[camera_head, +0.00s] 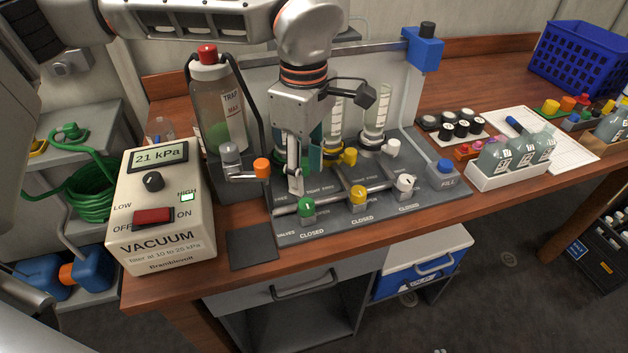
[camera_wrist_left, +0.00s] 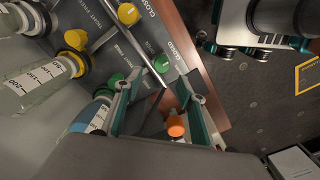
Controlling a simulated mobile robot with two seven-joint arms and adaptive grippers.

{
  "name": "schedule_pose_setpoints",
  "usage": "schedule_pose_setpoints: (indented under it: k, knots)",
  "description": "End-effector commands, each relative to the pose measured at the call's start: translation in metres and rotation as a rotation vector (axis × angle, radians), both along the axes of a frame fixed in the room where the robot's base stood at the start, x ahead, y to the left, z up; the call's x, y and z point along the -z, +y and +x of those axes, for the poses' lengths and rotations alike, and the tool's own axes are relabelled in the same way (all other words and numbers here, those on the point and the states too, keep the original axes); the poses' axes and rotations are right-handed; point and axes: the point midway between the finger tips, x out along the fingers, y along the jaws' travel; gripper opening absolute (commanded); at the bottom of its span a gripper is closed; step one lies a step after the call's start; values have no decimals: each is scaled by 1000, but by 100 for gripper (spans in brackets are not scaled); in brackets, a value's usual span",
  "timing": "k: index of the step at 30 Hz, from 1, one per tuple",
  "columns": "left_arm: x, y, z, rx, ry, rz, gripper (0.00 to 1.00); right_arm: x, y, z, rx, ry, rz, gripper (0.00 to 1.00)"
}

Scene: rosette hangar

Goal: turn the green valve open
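The green valve (camera_head: 306,207) is the leftmost of three valves along the front pipe of the grey panel. Its handle points toward the front, at the word CLOSED. My left gripper (camera_head: 296,188) is just behind and above it. In the left wrist view the two fingers of my left gripper (camera_wrist_left: 160,80) are spread apart, with nothing between their tips. The green handle (camera_wrist_left: 162,63) shows just beyond the tips; I cannot tell whether they touch it. A part with teal pads, probably my right gripper (camera_wrist_left: 248,48), shows at the top right of that view, and its opening is unclear.
The yellow valve (camera_head: 358,195) and white valve (camera_head: 405,183) stand to the right. An orange knob (camera_head: 262,168) on a grey fitting is close on the left, by the trap bottle (camera_head: 216,105). The vacuum box (camera_head: 162,205) is farther left. The bench's front edge is near.

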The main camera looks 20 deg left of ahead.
Motion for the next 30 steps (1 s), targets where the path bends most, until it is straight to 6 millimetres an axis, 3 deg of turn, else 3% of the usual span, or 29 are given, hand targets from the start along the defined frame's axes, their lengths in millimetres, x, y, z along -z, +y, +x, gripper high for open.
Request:
schedule_pose_setpoints:
  k: [9,16,28,29,30]
  knots:
    - [40,1,-1,-1,5,1,40,18,4,-22,-8,45,0,0]
    - [69,0,-1,0,2,-1,40,18,4,-18,-8,37,-3,0]
    - [78,0,-1,0,1,0,40,10,-1,-6,-3,14,-7,0]
    - [78,0,-1,0,1,0,37,10,-1,-6,-3,14,-7,0]
    - [78,0,-1,0,1,0,27,10,-1,-6,-3,14,-7,0]
